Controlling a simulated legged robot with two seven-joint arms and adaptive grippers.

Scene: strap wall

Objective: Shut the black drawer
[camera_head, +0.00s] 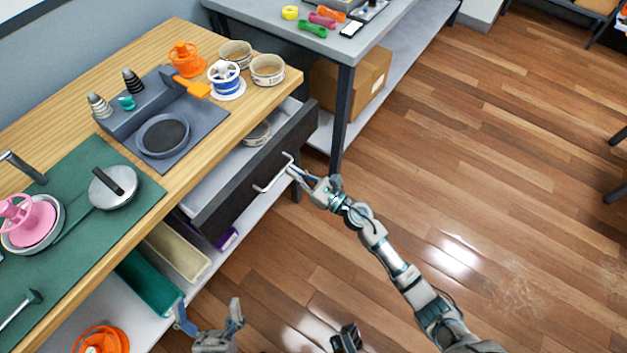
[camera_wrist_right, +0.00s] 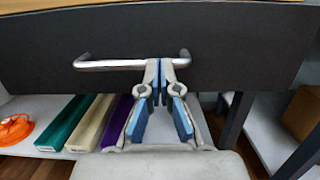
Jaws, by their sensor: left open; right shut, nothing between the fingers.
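The black drawer (camera_head: 258,172) stands pulled out from under the wooden counter, with its inside and a bowl (camera_head: 257,133) in it showing. Its silver bar handle (camera_head: 273,174) is on the front face. My right gripper (camera_head: 291,168) is shut and empty, with its fingertips at the handle. In the right wrist view the closed fingertips (camera_wrist_right: 160,65) overlap the right part of the handle (camera_wrist_right: 110,64), in front of the drawer face (camera_wrist_right: 220,40). I cannot tell whether they touch it. My left gripper (camera_head: 209,316) is open and empty, low at the bottom of the head view.
The wooden counter (camera_head: 235,113) carries bowls, a stove-like panel and a green mat. A grey table (camera_head: 342,48) stands behind the drawer's right end. The floor in front is clear.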

